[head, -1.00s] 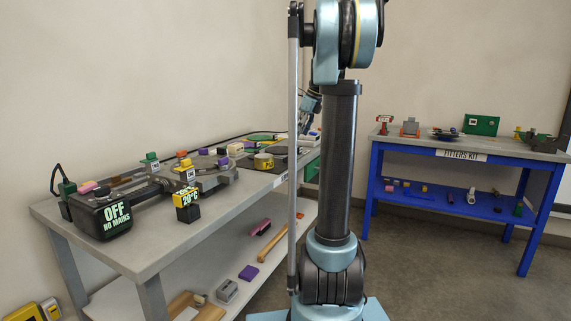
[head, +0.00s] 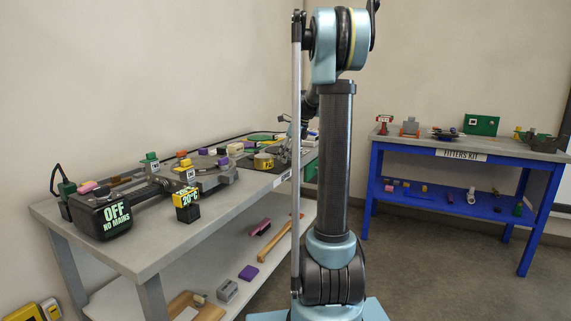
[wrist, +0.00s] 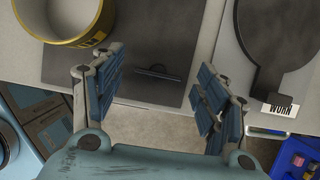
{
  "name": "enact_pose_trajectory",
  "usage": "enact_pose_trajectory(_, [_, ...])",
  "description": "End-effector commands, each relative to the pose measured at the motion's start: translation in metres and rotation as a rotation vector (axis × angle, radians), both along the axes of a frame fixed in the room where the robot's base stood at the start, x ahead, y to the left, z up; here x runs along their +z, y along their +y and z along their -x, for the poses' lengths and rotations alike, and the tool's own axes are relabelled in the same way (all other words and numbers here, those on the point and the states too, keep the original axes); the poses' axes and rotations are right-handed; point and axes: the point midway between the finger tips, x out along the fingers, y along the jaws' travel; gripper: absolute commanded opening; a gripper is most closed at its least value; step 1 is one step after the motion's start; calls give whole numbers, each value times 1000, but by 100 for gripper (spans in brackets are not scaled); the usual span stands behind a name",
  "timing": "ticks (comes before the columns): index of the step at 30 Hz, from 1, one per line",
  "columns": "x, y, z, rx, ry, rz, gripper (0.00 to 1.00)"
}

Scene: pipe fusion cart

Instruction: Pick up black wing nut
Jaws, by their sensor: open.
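A small black wing nut (wrist: 157,72) lies on a dark grey mat (wrist: 70,74) in the wrist view, low in contrast against it. My gripper (wrist: 161,64) is open, with one blue-padded finger to the left and one to the right of the wing nut in the picture. Nothing is held between the fingers, and I cannot tell the height above the mat. In the head view my gripper (head: 285,145) is partly hidden at the far end of the grey bench (head: 130,240); the wing nut cannot be made out there.
A yellow ring (wrist: 60,38) stands near the left finger. A dark round-ended plate (wrist: 268,60) with a WORN label (wrist: 281,109) lies to the right. The bench edge and floor show below the mat. A blue FITTERS KIT table (head: 460,165) stands apart at right.

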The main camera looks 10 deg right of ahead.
Motion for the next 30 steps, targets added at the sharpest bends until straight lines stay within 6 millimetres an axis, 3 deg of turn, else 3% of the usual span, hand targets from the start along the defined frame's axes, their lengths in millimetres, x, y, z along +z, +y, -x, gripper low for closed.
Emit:
enact_pose_trajectory(9, [-4, 1, -1, 0, 0, 0, 65])
enact_pose_trajectory(14, [-4, 1, 0, 0, 0, 0, 29])
enact_pose_trajectory(15, [-4, 1, 0, 0, 0, 0, 27])
enact_pose_trajectory(25, [-3, 1, -1, 0, 0, 0, 27])
enact_pose_trajectory(30, [11, 1, 0, 0, 0, 0, 27])
